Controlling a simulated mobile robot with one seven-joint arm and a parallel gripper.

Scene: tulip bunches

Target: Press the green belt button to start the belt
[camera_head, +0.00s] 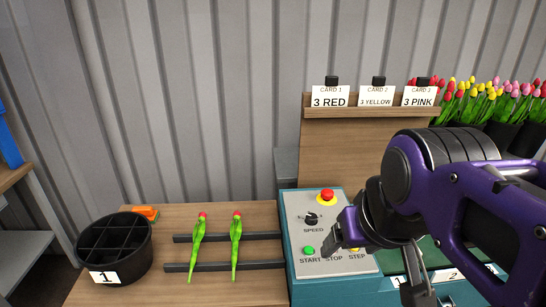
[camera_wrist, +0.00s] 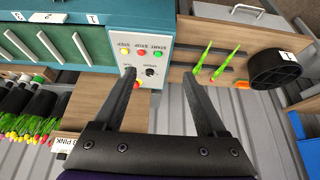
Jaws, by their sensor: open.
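The green belt button (camera_head: 309,250) sits above the word START at the lower left of the grey control panel (camera_head: 292,215). In the wrist view the green button (camera_wrist: 158,54) shows on the upside-down panel, between my two fingers in the picture. My gripper (camera_head: 374,264) is open with nothing between its fingers. It is in front of the panel's right side and covers part of it, including the STOP button. In the wrist view both fingers of my gripper (camera_wrist: 161,76) point toward the panel, apart from the green button.
A red emergency button (camera_head: 327,195) and a black speed knob (camera_head: 311,218) are on the same panel. Two tulips (camera_head: 236,245) lie across dark rails at left, beside a black divided bucket (camera_head: 113,250). A wooden card stand (camera_head: 345,140) rises behind.

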